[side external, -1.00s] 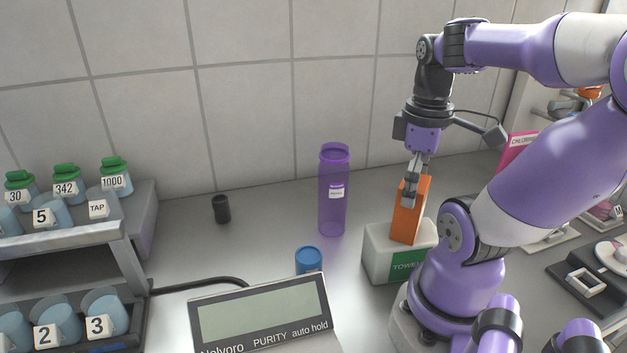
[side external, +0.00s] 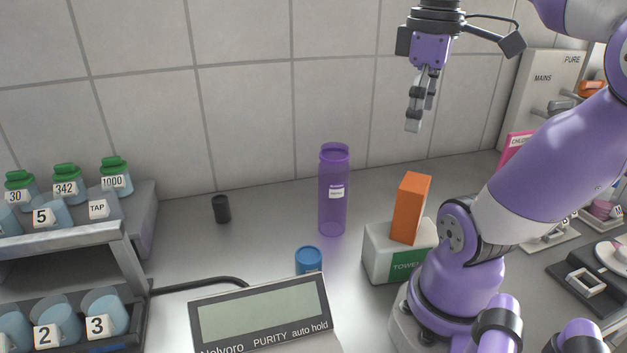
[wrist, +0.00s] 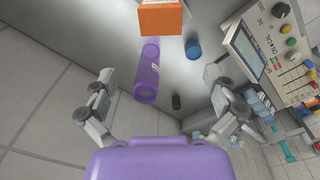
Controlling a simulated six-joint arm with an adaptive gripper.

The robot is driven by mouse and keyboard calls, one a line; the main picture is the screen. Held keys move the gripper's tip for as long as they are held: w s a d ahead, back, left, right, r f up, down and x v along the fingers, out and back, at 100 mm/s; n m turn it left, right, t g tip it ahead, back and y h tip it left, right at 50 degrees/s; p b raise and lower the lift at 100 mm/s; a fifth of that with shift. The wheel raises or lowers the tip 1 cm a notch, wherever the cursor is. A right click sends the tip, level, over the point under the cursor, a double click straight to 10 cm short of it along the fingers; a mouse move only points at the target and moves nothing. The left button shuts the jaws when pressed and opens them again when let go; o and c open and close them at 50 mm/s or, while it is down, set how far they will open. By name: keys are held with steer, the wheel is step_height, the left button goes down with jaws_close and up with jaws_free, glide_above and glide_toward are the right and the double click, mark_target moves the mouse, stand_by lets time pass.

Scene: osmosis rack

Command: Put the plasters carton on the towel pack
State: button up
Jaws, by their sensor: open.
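The orange plasters carton (side external: 411,209) stands upright on top of the white towel pack (side external: 381,250) with its green label, in the side external view. The carton (wrist: 161,19) also shows at the top edge of the wrist view, cut off by the frame. My gripper (side external: 418,125) hangs above the carton with clear air between them. It is empty. In the wrist view my gripper (wrist: 165,110) has its two fingers spread wide apart with nothing between them. The lower right of the towel pack is hidden behind my arm.
A purple bottle (side external: 333,190) stands left of the towel pack. A blue cap (side external: 308,260) and a small black cylinder (side external: 221,208) are on the bench. A meter (side external: 262,315) stands in front. A rack with green-capped bottles (side external: 64,180) is at left.

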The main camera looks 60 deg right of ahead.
steer(key=w+a+f+t, duration=0.5)
steer(key=w+a+f, duration=0.4)
steer(key=w+a, duration=0.1)
steer(key=shift+a+f, duration=0.15)
steer(key=shift+f, duration=0.15)
